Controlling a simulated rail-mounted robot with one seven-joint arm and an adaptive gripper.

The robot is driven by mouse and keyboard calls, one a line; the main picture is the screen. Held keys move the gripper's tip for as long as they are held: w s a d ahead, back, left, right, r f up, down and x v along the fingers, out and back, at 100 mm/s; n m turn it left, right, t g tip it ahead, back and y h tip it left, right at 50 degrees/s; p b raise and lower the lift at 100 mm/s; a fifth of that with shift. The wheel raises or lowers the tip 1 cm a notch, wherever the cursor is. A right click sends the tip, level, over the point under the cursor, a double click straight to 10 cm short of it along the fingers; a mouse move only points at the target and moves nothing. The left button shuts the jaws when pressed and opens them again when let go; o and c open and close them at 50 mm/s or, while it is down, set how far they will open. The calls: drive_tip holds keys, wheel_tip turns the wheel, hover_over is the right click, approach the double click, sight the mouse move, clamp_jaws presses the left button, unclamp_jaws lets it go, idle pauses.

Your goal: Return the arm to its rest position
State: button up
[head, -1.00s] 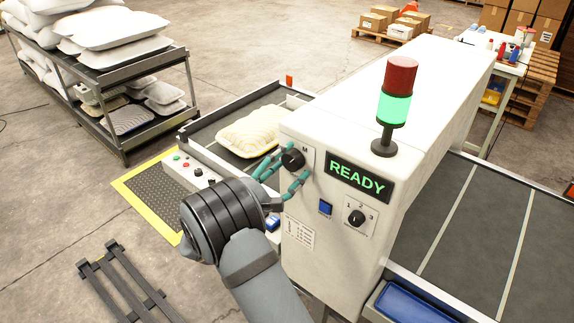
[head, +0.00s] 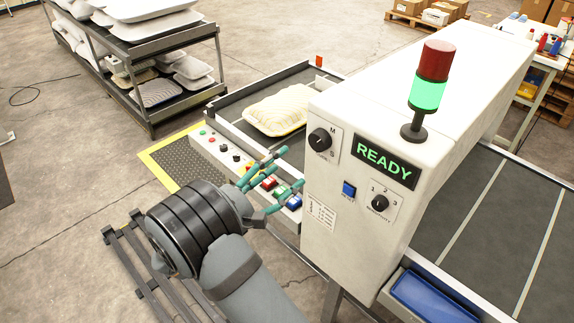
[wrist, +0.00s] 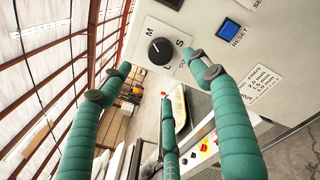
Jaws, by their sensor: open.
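My gripper (head: 288,168) has green padded fingers, spread apart with nothing between them. In the head view it hangs in front of the machine's left end, below and left of the black M/S knob (head: 320,139), and is apart from it. In the wrist view the fingers frame the same knob (wrist: 161,51), with clear space around it. My grey wrist and forearm reach up from the bottom of the head view. The white machine (head: 440,92) shows a green READY display (head: 384,162) and a lit green lamp (head: 427,90).
A button panel (head: 222,150) with colored buttons runs along the conveyor's near side. A blue tray (head: 428,297) sits at lower right. Open floor lies left.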

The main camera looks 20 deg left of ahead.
sight(316, 143)
drive_tip(key=x, duration=1.2)
drive_tip(key=shift+w+d, duration=0.1)
drive_tip(key=shift+w, duration=0.05)
drive_tip(key=shift+r+n+p, duration=0.2)
drive_tip(key=shift+n+p, duration=0.1)
drive_tip(key=shift+p, duration=0.45)
drive_tip(key=shift+f+n+p, duration=0.1)
drive_tip(key=shift+n+p, duration=0.2)
drive_tip(key=shift+p, duration=0.15)
drive_tip(key=shift+f, duration=0.1)
drive_tip(key=shift+f+b, duration=0.15)
drive_tip(key=shift+b, duration=0.25)
